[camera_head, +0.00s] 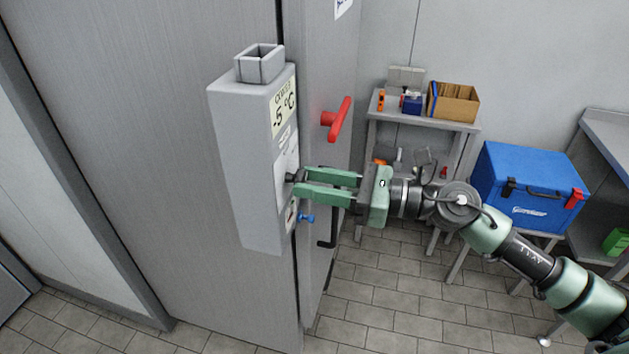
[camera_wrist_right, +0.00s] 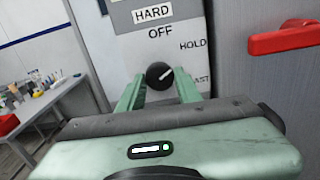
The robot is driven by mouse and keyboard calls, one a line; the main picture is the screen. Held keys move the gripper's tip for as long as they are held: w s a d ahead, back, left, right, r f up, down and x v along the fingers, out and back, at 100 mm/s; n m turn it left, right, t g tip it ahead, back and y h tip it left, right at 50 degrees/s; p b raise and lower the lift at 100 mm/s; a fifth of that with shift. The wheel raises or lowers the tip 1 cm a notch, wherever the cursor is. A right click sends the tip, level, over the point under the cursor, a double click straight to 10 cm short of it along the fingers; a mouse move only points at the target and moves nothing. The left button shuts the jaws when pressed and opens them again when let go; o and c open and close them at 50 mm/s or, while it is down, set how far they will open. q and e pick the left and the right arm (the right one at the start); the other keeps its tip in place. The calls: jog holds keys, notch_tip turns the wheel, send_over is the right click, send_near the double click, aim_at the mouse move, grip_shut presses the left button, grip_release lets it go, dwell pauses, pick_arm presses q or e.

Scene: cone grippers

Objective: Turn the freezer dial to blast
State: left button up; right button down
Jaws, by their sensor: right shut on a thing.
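The freezer dial (camera_wrist_right: 160,76) is a small round black knob on the pale front of a grey control box (camera_head: 235,170). Its white mark points up and to the right in the right wrist view, towards the HOLD label (camera_wrist_right: 193,44). The OFF label (camera_wrist_right: 160,32) is above the dial. A label ending in "AST" (camera_wrist_right: 200,80) is to its right, partly hidden by a finger. My right gripper (camera_head: 297,183) is shut on the dial, with one green finger on each side. My left gripper is not in view.
A red handle (camera_head: 337,119) juts from the freezer door right of the box. A blue knob (camera_head: 307,218) sits below my gripper. A blue cooler (camera_head: 530,185) and a small table with a cardboard box (camera_head: 452,103) stand to the right.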

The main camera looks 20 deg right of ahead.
jog(key=m+p, duration=0.2)
jog(key=m, duration=0.4)
jog(key=shift+r+p, duration=0.15)
jog(key=shift+p, duration=0.25)
jog(key=m+p, duration=0.2)
jog(key=m, duration=0.3)
jog(key=shift+m+p, duration=0.3)
jog(key=shift+p, duration=0.1)
jog(key=c, duration=1)
grip_release()
jog(key=shift+o, duration=0.2)
